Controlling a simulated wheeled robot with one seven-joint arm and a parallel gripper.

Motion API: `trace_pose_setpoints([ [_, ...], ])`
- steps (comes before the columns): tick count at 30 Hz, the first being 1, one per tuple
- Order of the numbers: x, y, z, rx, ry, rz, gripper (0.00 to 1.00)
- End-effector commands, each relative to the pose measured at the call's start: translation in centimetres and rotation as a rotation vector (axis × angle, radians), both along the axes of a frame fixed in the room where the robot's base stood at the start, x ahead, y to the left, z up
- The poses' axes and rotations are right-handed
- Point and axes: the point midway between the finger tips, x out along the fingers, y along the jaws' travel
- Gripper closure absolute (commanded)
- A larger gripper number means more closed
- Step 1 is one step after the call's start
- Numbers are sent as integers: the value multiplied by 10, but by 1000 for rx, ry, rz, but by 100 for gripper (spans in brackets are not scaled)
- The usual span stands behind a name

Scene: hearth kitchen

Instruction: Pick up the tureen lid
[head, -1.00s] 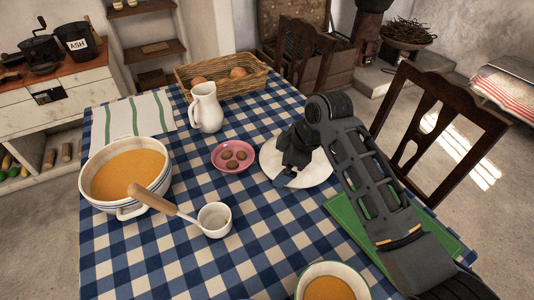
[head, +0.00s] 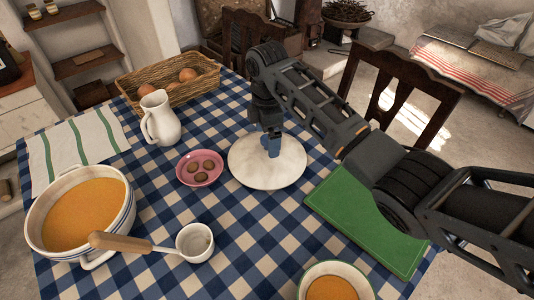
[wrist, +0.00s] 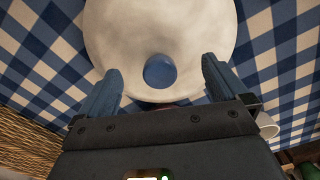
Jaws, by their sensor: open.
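The tureen lid (head: 262,176) is a round white disc lying on the checked tablecloth, right of the pink dish. In the wrist view the lid (wrist: 160,28) fills the top middle, with its round blue knob (wrist: 160,71) near the gripper. My gripper (head: 272,150) points down over the lid in the head view and hides part of it. In the wrist view my gripper (wrist: 160,80) is open, with one blue finger on each side of the knob and a gap on both sides. I cannot tell how far the fingertips are above the lid.
The tureen (head: 80,216) of orange soup stands at the left, with a ladle (head: 194,240) beside it. A pink dish (head: 199,170), a white jug (head: 159,118), a basket (head: 168,85) and a green board (head: 365,225) surround the lid. A soup bowl (head: 333,286) is at the front.

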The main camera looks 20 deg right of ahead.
Motion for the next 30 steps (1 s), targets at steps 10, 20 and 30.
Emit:
trace_pose_setpoints([
  [10,0,0,-23,0,-2,0,0],
  [20,0,0,-23,0,-2,0,21],
  [30,0,0,-23,0,-1,-1,54],
])
